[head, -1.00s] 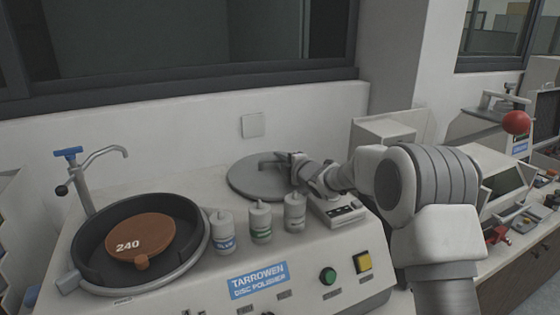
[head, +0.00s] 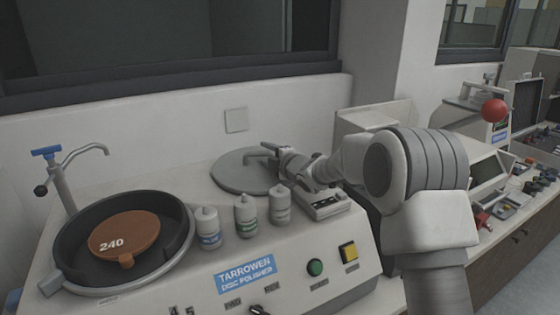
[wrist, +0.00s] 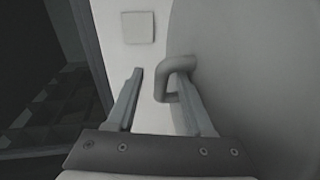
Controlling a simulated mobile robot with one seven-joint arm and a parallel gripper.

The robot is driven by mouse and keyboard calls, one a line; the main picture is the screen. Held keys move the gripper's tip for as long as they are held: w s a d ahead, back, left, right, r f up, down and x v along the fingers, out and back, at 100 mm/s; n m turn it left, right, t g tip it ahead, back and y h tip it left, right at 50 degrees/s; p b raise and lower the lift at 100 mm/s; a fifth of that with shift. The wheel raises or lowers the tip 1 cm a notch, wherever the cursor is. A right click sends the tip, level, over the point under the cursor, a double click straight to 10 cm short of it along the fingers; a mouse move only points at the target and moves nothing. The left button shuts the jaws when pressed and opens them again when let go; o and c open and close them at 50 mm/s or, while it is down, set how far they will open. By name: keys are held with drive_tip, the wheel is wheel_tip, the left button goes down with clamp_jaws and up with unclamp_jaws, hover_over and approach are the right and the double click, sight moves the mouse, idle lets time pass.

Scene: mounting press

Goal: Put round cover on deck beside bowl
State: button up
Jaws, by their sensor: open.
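The round cover (head: 232,178) is a flat grey disc with a bar handle (head: 258,153). It lies on the deck behind the bottles, to the right of the bowl (head: 62,272), which is dark and round with a brown disc marked 240 inside. My gripper (head: 276,154) is at the handle, just above the cover. In the wrist view, the cover (wrist: 255,70) fills the right side. My open gripper (wrist: 163,80) has its fingers apart there, and the handle (wrist: 178,64) overlaps the right fingertip. I cannot tell whether they touch.
Several white bottles (head: 245,217) stand between the cover and the front panel. A tap (head: 80,165) rises behind the bowl. A small keypad box (head: 325,203) sits right of the bottles, under my arm. The wall (head: 190,135) is close behind the deck.

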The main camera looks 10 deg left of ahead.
drive_tip(key=b+v, duration=0.1)
drive_tip(key=v, duration=0.9)
drive_tip(key=shift+s+d+r, duration=0.1)
drive_tip(key=shift+s+d, duration=0.1)
drive_tip(key=d+r+m+h, duration=0.1)
drive_tip(key=d+m+h, duration=0.1)
drive_tip(key=d, duration=0.1)
drive_tip(key=s+d+r+m+t+h, duration=0.1)
drive_tip(key=d, duration=0.1)
drive_tip(key=shift+s+r, duration=0.1)
drive_tip(key=shift+r, duration=0.25)
drive_tip(key=s+d+r+m+g+h, duration=0.1)
drive_tip(key=s+d+r+m+h, duration=0.2)
drive_tip(key=s+d+m+h, duration=0.7)
drive_tip(key=s+d+f+m+g+y, duration=0.1)
drive_tip(key=s+d+f+m+g, duration=0.1)
drive_tip(key=s, duration=0.7)
drive_tip(key=s+d+f+m+g, duration=0.2)
drive_tip(key=s+d+m, duration=0.2)
drive_tip(key=s, duration=0.5)
drive_tip(key=s+d+f+m+g+y, duration=0.1)
drive_tip(key=s+d+m+g, duration=0.1)
drive_tip(key=s+m, duration=0.4)
drive_tip(key=s+d, duration=0.1)
drive_tip(key=s, duration=0.2)
drive_tip(key=shift+s+d+f+y, duration=0.2)
drive_tip(key=shift+s+f+y, duration=0.1)
drive_tip(key=shift+s+f, duration=0.1)
drive_tip(key=shift+r, duration=0.1)
